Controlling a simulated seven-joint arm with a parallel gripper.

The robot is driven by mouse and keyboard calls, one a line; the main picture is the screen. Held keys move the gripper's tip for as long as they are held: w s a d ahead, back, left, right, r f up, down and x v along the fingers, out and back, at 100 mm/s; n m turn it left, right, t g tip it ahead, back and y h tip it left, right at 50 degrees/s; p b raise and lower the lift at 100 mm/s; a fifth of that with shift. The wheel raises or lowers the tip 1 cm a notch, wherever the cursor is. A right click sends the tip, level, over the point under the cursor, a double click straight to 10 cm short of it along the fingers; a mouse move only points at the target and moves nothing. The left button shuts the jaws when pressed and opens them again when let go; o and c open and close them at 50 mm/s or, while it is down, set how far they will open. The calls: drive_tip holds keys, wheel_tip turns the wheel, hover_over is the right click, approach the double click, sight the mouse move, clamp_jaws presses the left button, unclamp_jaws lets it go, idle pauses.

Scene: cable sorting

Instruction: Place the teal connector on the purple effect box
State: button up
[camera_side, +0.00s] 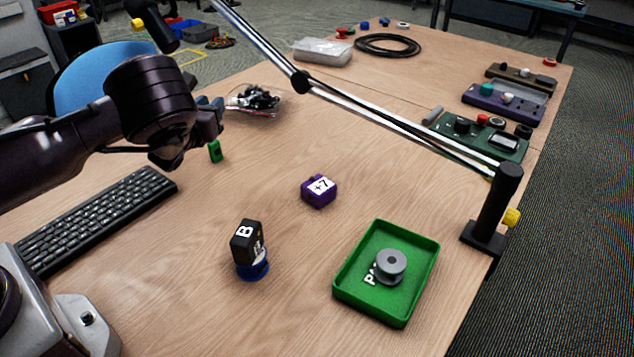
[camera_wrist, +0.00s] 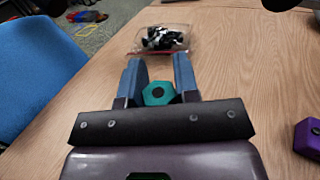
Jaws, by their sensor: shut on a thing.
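My gripper (camera_wrist: 158,88) is shut on the teal connector (camera_wrist: 158,94), a hexagonal piece with a dark hole, between its blue fingers. In the side view my gripper (camera_side: 212,115) is left of centre, over the far left part of the table; the connector is hard to make out there. A small purple box (camera_side: 318,191) with a white "+7" label stands mid-table, right of and nearer than my gripper. It also shows at the right edge of the wrist view (camera_wrist: 308,138). A longer purple box (camera_side: 503,104) with knobs lies at the far right edge.
A small green piece (camera_side: 215,151) shows just below my gripper. A black "B" box (camera_side: 246,240) stands on a blue spool (camera_side: 252,268). A green tray (camera_side: 345,287) holds a grey spool (camera_side: 391,265). A keyboard (camera_side: 95,220) lies left; a lamp arm (camera_side: 370,108) crosses above the table.

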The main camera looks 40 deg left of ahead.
drive_tip(key=w+d+m+h, duration=0.3)
drive_tip(key=d+h, duration=0.1)
drive_tip(key=d, duration=0.4)
drive_tip(key=w+d+m+t+h, duration=0.1)
drive_tip(key=w+d+m+h, duration=0.2)
drive_tip(key=d, duration=0.4)
drive_tip(key=w+d+m+h, duration=0.25)
drive_tip(key=d+h, duration=0.25)
drive_tip(key=d, duration=0.3)
hover_over(326, 181)
drive_tip(key=shift+f, duration=4.25)
drive_tip(key=o, duration=0.9)
drive_tip(key=shift+a+f, duration=0.1)
drive_tip(key=shift+f, duration=0.05)
